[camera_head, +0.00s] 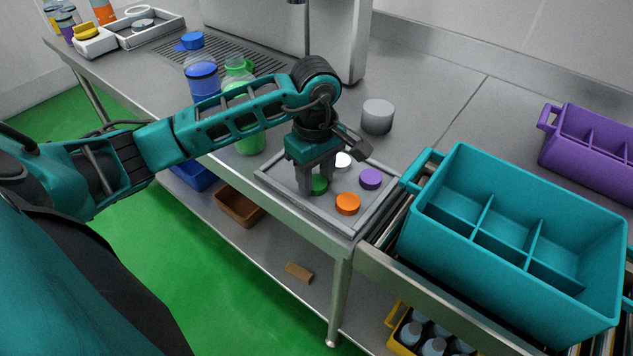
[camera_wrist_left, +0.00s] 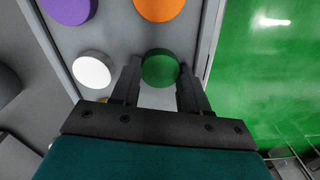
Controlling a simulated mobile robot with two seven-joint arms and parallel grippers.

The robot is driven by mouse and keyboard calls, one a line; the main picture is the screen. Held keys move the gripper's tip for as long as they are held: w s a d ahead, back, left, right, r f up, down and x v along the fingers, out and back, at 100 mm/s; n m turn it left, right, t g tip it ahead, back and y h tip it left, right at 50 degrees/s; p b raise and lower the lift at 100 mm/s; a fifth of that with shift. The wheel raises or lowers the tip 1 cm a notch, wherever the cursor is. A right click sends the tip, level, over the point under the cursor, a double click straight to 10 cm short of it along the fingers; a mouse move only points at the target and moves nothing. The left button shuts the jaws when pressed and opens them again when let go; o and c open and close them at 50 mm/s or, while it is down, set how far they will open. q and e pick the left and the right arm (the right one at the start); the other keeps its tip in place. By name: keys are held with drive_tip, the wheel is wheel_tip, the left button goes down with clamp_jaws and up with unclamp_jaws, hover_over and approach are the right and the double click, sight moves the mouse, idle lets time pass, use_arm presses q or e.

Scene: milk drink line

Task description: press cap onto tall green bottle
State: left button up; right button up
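My left gripper (camera_head: 315,187) points down over the grey cap tray. Its fingers are closed against both sides of the green cap (camera_head: 319,184). The left wrist view shows the same green cap (camera_wrist_left: 160,68) tight between the fingertips of my left gripper (camera_wrist_left: 160,75). The cap is at or just above the tray floor; I cannot tell which. The tall green bottle (camera_head: 250,139) stands left of the tray, its middle hidden behind my left arm. A bottle with a green top (camera_head: 238,66) shows above the arm; I cannot tell whether it is the same one. My right gripper is out of view.
The tray (camera_head: 284,186) also holds a white cap (camera_head: 342,160), a purple cap (camera_head: 370,179) and an orange cap (camera_head: 348,204). A grey cylinder (camera_head: 377,116) stands behind it. A teal crate (camera_head: 513,285) stands at the right. A blue bottle (camera_head: 203,82) stands left of the green one.

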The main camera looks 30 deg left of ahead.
sight(316, 181)
use_arm(q)
drive_tip(key=c, duration=0.5)
wheel_tip(316, 181, up, 10)
idle(0.5)
